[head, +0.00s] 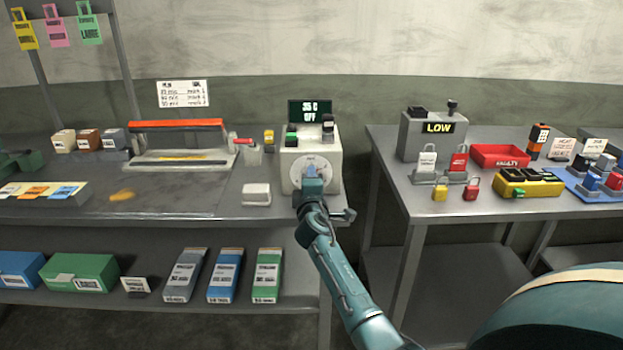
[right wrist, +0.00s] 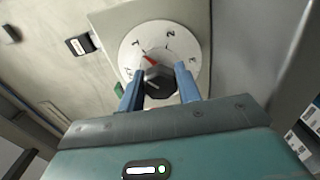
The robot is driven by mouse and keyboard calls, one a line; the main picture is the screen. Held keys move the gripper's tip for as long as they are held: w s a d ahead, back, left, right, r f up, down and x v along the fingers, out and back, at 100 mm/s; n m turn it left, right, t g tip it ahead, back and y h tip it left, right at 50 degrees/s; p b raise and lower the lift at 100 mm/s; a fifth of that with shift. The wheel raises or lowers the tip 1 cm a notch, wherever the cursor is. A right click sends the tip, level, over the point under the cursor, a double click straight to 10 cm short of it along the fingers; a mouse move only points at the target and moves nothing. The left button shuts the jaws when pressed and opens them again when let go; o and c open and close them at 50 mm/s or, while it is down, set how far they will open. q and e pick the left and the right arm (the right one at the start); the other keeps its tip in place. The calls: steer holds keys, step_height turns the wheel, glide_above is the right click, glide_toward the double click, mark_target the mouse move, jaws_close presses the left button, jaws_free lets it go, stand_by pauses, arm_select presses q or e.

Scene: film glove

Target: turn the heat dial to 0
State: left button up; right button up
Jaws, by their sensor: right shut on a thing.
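The heat dial is a dark knob (right wrist: 159,82) with a red pointer on a round white scale (right wrist: 135,48) in the right wrist view. The scale also shows in the head view (head: 325,166), on the front of a pale control box (head: 335,150). A small screen (head: 310,108) on top of the box reads 35 C and OFF. My right gripper (right wrist: 160,88) has its two blue fingers shut on the knob, one on each side. In the head view my right gripper (head: 311,176) covers the knob. My left gripper is not in view.
A bag sealer with a red bar (head: 178,124) stands left of the box. A white block (head: 256,194) lies on the bench near its front edge. A gap separates this bench from the right table (head: 500,215), which holds a LOW box (head: 432,136) and padlocks.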

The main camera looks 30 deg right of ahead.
steer(key=n+p, duration=0.1)
steer(key=n, duration=0.2)
steer(key=shift+r, duration=0.15)
steer(key=n+p, duration=0.1)
steer(key=n, duration=0.1)
steer(key=shift+n, duration=0.4)
steer(key=n+p, duration=0.2)
steer(key=shift+n, duration=0.4)
steer(key=shift+n+p, duration=0.3)
steer(key=shift+n, duration=0.4)
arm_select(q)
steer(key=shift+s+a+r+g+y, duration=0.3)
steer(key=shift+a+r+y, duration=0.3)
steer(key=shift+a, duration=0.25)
arm_select(e)
steer(key=shift+n, duration=0.3)
steer(key=o, duration=1)
steer(key=shift+c, duration=0.2)
